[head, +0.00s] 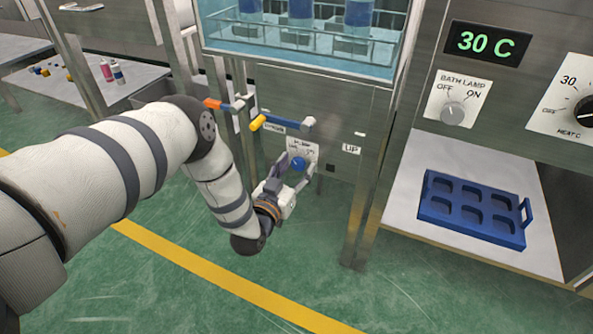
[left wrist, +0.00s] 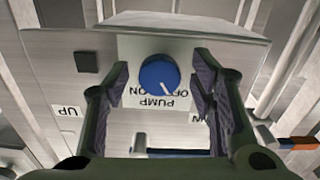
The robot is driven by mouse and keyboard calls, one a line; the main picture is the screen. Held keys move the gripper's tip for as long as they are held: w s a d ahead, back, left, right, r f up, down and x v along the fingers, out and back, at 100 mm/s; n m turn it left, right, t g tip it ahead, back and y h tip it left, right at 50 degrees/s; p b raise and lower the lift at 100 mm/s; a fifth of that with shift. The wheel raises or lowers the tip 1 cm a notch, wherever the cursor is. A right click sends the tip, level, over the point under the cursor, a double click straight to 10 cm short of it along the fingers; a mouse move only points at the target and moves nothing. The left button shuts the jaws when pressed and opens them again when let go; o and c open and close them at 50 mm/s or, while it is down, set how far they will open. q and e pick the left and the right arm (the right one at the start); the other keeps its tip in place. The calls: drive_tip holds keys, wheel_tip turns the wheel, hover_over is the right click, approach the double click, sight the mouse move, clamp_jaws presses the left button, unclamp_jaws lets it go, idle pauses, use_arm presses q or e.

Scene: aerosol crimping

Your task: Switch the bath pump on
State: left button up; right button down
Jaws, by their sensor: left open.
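The blue pump knob (head: 298,163) is on a white label plate on the steel front panel below the bath. In the left wrist view the knob (left wrist: 159,74) shows with a white pointer line and upside-down PUMP, OFF and ON lettering. The line points down and right there, toward the OFF lettering. My left gripper (head: 296,169) is open at the knob. In the left wrist view its two fingers (left wrist: 160,80) stand on either side of the knob, with visible gaps. Whether the fingertips reach past the knob's face is hard to tell. My right gripper is not in view.
Orange-tipped (head: 213,104) and yellow-tipped (head: 258,122) lever handles stick out just above the knob. The glass bath (head: 300,60) holds blue cans. A bath lamp knob (head: 453,113) and a blue tray (head: 436,211) are at the right. An UP label (head: 352,149) sits beside the pump plate.

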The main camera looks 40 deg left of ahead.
use_arm(q)
drive_tip(key=shift+c, duration=0.2)
drive_tip(key=c, duration=1.1)
drive_tip(key=shift+d+m, duration=0.1)
drive_tip(key=shift+m, duration=0.2)
drive_tip(key=shift+r+m+p, duration=0.1)
drive_tip(key=shift+m+p, duration=0.55)
drive_tip(key=shift+m, duration=0.45)
drive_tip(key=m+p, duration=0.1)
drive_tip(key=m, duration=0.1)
drive_tip(key=shift+m, duration=0.3)
drive_tip(key=m, duration=0.3)
drive_tip(key=shift+p, duration=0.3)
drive_tip(key=shift+m, duration=1.8)
